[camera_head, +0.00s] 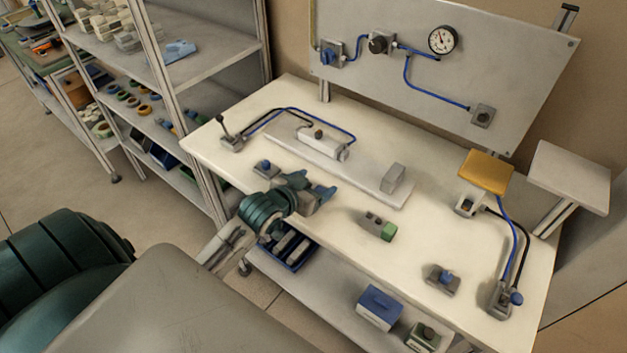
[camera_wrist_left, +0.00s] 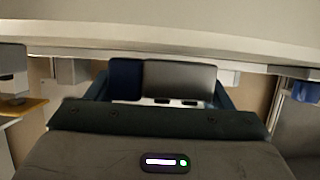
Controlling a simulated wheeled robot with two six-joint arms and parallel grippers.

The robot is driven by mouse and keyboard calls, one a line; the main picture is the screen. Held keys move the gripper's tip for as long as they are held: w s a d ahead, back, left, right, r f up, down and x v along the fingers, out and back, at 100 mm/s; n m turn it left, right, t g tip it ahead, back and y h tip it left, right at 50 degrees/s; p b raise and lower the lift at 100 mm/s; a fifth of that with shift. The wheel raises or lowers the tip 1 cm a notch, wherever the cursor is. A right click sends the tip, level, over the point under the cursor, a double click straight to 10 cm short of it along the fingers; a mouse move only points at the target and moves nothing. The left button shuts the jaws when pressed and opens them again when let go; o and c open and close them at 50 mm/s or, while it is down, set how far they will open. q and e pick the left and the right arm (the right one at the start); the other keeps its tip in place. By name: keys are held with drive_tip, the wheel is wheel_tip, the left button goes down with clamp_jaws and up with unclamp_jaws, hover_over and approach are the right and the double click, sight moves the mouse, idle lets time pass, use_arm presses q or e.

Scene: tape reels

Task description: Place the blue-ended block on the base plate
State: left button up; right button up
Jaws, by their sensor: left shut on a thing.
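My left gripper (camera_head: 318,191) is over the near side of the white table, in front of the base plate. In the left wrist view its fingers (camera_wrist_left: 160,92) are shut on the blue-ended block (camera_wrist_left: 180,80), which shows a dark blue end on the left and a grey body. In the head view the block is mostly hidden at the fingers. The pale grey base plate (camera_head: 360,186) lies on the table, just beyond the gripper. It bears a grey cylinder unit (camera_head: 322,145) and a grey upright block (camera_head: 393,178). My right gripper is not in view.
A green-ended grey block (camera_head: 380,227) lies on the table (camera_head: 330,220) right of my left gripper. Hoses run at the back left and right. A gauge panel (camera_head: 500,60) stands behind.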

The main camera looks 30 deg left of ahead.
use_arm(q)
drive_tip(key=shift+s+f, duration=0.1)
drive_tip(key=shift+f, duration=0.05)
drive_tip(key=shift+f, duration=0.1)
drive_tip(key=o, duration=1.1)
drive_tip(key=shift+c, duration=0.2)
